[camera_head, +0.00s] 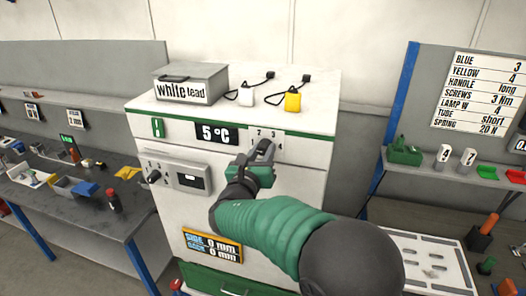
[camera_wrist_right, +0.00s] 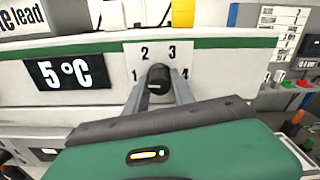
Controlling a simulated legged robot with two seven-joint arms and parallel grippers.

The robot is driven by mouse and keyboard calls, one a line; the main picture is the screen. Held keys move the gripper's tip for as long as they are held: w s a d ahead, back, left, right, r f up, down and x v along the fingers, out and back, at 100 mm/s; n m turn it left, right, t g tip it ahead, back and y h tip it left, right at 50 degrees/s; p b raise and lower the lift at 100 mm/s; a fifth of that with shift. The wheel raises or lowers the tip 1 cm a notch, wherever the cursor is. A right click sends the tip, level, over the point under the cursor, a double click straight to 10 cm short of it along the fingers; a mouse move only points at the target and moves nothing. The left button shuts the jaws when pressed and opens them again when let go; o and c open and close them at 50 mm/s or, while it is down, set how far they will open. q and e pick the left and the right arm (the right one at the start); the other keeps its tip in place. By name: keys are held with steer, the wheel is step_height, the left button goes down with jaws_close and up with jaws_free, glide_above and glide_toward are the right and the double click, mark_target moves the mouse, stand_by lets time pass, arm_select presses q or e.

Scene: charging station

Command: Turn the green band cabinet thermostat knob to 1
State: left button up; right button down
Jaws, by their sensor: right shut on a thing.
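The green band cabinet (camera_head: 300,182) is white with a green stripe along its top edge. Its black thermostat knob (camera_wrist_right: 158,80) sits on a pale dial plate (camera_wrist_right: 133,58) with the numbers 1, 2, 3 and 4 around it. A display (camera_head: 216,132) left of the dial reads 5 °C and also shows in the right wrist view (camera_wrist_right: 68,73). My right gripper (camera_head: 264,152) is at the dial, its two fingers shut on the knob from both sides. Which number the knob points to, I cannot tell. My left gripper is not in view.
A grey "white lead" box (camera_head: 190,83), a white padlock-like item (camera_head: 246,95) and a yellow one (camera_head: 292,101) stand on the cabinet top. A control panel (camera_head: 173,176) with another knob is lower left. Workbenches flank the cabinet.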

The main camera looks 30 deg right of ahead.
mark_target(261, 154)
steer(key=shift+a+f+n, duration=0.1)
steer(key=shift+f+n, duration=0.15)
steer(key=shift+n, duration=0.35)
steer(key=c, duration=1.2)
jaws_free()
steer(key=shift+r, duration=0.1)
steer(key=shift+c, duration=0.2)
steer(key=shift+o, duration=0.9)
steer(key=shift+a+r, duration=0.1)
steer(key=shift+s+a+r, duration=0.1)
steer(key=shift+a, duration=0.05)
steer(key=b+v, duration=0.1)
steer(key=v, duration=0.2)
steer(key=b+v, duration=0.1)
steer(key=v, duration=0.1)
steer(key=shift+s+a+f+b, duration=0.2)
steer(key=shift+f+b, duration=0.15)
steer(key=b+v, duration=0.2)
steer(key=v, duration=0.9)
steer(key=shift+a+r+b, duration=0.3)
steer(key=shift+b, duration=0.1)
